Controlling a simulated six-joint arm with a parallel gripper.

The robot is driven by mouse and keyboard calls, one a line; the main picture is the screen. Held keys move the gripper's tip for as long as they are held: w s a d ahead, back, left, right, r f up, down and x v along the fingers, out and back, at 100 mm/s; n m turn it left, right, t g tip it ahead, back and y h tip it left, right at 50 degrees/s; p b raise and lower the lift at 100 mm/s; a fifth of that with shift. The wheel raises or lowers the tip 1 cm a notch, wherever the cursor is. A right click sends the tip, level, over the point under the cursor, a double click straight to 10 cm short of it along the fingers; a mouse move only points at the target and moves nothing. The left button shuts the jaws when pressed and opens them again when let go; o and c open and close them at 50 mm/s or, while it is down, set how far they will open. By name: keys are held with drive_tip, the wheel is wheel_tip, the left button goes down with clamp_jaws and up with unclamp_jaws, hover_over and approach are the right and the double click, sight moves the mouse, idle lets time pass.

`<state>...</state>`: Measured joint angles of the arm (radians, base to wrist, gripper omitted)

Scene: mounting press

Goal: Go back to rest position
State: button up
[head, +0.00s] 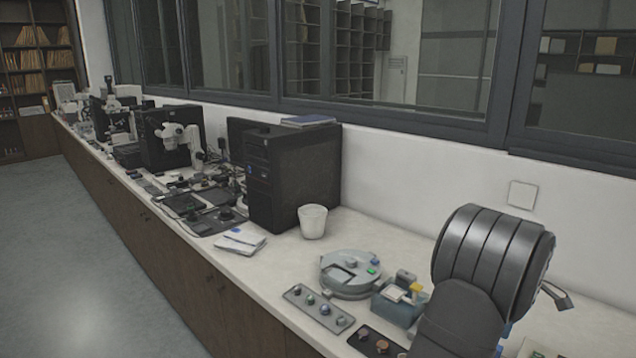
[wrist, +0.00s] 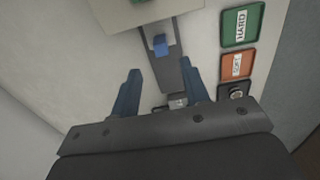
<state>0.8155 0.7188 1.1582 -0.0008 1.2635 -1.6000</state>
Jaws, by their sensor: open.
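In the wrist view my gripper (wrist: 160,95) is open, with two blue fingers apart and nothing held between them. Below and between the fingers lies a grey strip-like part with a blue piece (wrist: 160,45) on it, and a small metallic piece (wrist: 177,101) shows near the finger bases. The round grey press (head: 350,275) with a green button stands on the bench, left of my arm. A blue-grey box with a yellow part (head: 400,303) stands between them.
In the wrist view, a green tray marked HARD (wrist: 241,25) and an orange tray (wrist: 237,65) lie at the right. In the head view, a panel with several knobs (head: 318,308), a white cup (head: 312,221) and a black computer case (head: 290,175) stand along the bench.

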wheel_tip(320, 180, up, 8)
wheel_tip(320, 180, down, 18)
drive_tip(key=shift+r, duration=0.15)
drive_tip(key=w+a, duration=0.8)
drive_tip(key=shift+w+a, duration=0.2)
wheel_tip(320, 180, up, 17)
drive_tip(key=shift+s+d+f, duration=0.6)
drive_tip(key=shift+s+d, duration=0.35)
drive_tip(key=shift+s+d+f, duration=0.6)
drive_tip(key=shift+s+d, duration=0.3)
drive_tip(key=shift+d, duration=0.05)
idle(1.1)
